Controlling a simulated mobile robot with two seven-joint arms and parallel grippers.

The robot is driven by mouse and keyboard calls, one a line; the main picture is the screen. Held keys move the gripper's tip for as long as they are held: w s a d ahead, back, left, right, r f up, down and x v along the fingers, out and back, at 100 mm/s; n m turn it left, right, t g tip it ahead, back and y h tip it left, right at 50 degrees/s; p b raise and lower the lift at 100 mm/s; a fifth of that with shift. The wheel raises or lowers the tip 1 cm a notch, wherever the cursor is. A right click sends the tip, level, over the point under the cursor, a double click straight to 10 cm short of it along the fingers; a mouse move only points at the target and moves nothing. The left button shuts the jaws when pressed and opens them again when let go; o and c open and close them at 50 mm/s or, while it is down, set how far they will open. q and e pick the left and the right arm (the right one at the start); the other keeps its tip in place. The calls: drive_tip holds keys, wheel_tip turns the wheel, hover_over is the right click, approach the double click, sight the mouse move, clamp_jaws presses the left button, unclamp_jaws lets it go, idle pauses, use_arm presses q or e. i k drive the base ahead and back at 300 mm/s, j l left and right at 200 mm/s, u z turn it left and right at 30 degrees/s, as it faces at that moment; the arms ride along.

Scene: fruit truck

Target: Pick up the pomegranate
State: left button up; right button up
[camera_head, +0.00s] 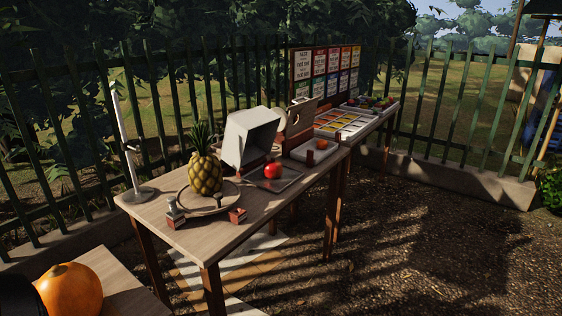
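A round red fruit (273,170), which may be the pomegranate, sits on a dark flat tray (290,181) on the wooden table (226,229). A grey box-like device (249,136) stands just behind it. Another small orange-red fruit (322,144) lies in a tray further right. The red fruit is too small in the picture to be sure of its kind. Neither of my grippers is in view.
A pineapple (205,174) stands on a round plate left of the red fruit, near a metal stand (133,157) and small stamp-like objects (237,215). A large orange fruit (71,290) is on a nearer table. Gravel at right is open; a green fence (270,78) runs behind.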

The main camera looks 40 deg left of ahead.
sight(272, 170)
drive_tip(key=i+z, duration=0.1)
drive_tip(key=i, duration=0.6)
drive_tip(key=i+j, duration=0.1)
drive_tip(key=i, duration=0.55)
drive_tip(key=i+l+z, duration=0.1)
drive_tip(key=i+z, duration=0.15)
drive_tip(key=i, duration=0.95)
drive_tip(key=u, duration=1.45)
